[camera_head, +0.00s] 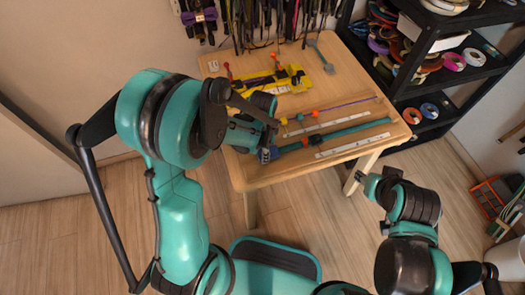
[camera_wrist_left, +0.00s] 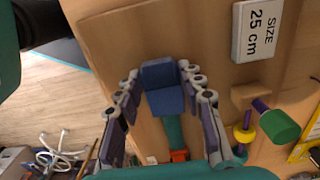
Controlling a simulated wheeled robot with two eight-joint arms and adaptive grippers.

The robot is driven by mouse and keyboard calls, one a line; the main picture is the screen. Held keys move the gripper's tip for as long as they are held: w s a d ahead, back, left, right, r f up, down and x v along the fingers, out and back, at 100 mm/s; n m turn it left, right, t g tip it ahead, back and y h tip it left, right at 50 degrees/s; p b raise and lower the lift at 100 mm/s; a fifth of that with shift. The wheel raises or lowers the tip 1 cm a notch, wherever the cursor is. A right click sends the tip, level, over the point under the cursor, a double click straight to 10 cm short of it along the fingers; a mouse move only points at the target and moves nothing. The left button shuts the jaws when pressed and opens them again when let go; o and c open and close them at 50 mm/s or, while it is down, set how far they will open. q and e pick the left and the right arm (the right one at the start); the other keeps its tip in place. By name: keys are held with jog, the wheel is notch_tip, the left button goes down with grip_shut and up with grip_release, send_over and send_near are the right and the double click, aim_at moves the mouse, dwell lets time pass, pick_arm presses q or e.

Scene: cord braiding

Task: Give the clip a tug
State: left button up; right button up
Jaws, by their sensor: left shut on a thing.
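The blue clip (camera_wrist_left: 162,88) sits at the near end of a teal bar (camera_wrist_left: 173,132) over the wooden table. In the wrist view my left gripper (camera_wrist_left: 163,100) has its fingers on either side of the clip and is shut on it. In the head view my left gripper (camera_head: 268,145) is at the table's left front edge, and my arm partly hides the clip. The teal bar (camera_head: 345,132) runs right across the table, with an orange-red piece (camera_head: 304,142) on it. My right gripper (camera_head: 371,182) is off the table's front right; its finger opening is unclear.
White strips (camera_head: 352,145) lie beside the bar. A yellow holder (camera_head: 285,80) stands farther back. A white "SIZE 25 cm" card (camera_wrist_left: 257,30) and a green-ended peg (camera_wrist_left: 279,126) are near my left gripper. A dark shelf (camera_head: 425,60) with rolls stands at right.

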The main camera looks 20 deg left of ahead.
pick_arm(q)
jog(key=shift+o, duration=0.6)
jog(key=c, duration=0.3)
jog(key=shift+c, duration=0.2)
jog(key=o, duration=1.4)
jog(key=shift+o, duration=0.2)
